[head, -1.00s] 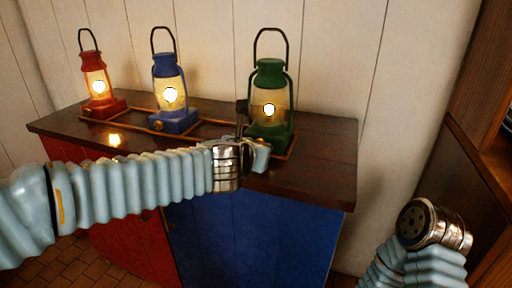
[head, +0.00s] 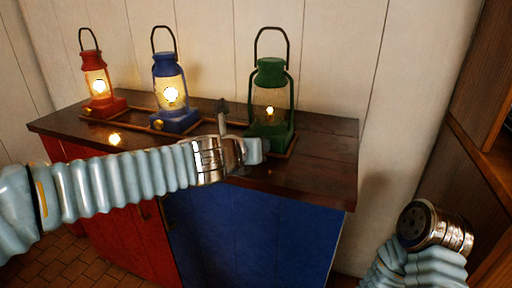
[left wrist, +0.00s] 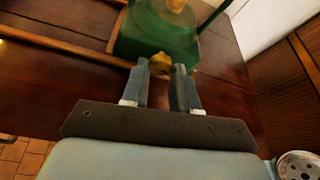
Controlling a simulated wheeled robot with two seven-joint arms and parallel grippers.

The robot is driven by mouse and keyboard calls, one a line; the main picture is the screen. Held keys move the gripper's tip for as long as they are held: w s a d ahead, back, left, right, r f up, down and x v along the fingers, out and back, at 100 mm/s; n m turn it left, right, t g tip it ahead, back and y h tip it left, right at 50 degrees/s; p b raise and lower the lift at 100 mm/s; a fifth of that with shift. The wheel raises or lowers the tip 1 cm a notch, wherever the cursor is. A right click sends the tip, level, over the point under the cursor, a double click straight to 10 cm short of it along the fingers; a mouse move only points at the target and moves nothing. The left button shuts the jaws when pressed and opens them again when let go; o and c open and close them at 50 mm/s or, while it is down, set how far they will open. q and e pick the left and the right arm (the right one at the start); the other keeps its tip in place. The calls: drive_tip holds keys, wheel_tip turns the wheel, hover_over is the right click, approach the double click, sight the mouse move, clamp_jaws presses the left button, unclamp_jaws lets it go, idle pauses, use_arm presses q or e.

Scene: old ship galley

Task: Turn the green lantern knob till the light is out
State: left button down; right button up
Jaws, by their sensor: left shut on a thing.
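The green lantern (head: 271,104) stands upright at the right end of the cabinet top, its flame small and dim. In the left wrist view its green base (left wrist: 158,38) is straight ahead, with the brass knob (left wrist: 161,60) on its near side. My left gripper (left wrist: 161,68) is shut on the knob, its fingertips on either side of it. In the head view the left gripper (head: 254,150) is at the lantern's front, and the knob is hidden there. My right arm's end shows at the lower right; its fingers are not visible.
A blue lantern (head: 170,95) and a red lantern (head: 97,86), both brightly lit, stand left of the green one. Low wooden rails (head: 205,126) frame the lanterns on the cabinet top (head: 325,160). A wooden shelf unit (head: 460,120) stands at the right.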

use_arm(q)
drive_tip(key=shift+a+n+h, duration=0.15)
drive_tip(key=shift+n+h, duration=0.45)
drive_tip(key=shift+n, duration=0.4)
drive_tip(key=c, duration=0.8)
unclamp_jaws()
drive_tip(key=shift+c, duration=0.2)
drive_tip(key=p+v, duration=0.2)
drive_tip(key=v, duration=1.1)
drive_tip(key=shift+s+a+r+p, duration=0.2)
drive_tip(key=shift+a+p, duration=0.05)
drive_tip(key=shift+p, duration=0.15)
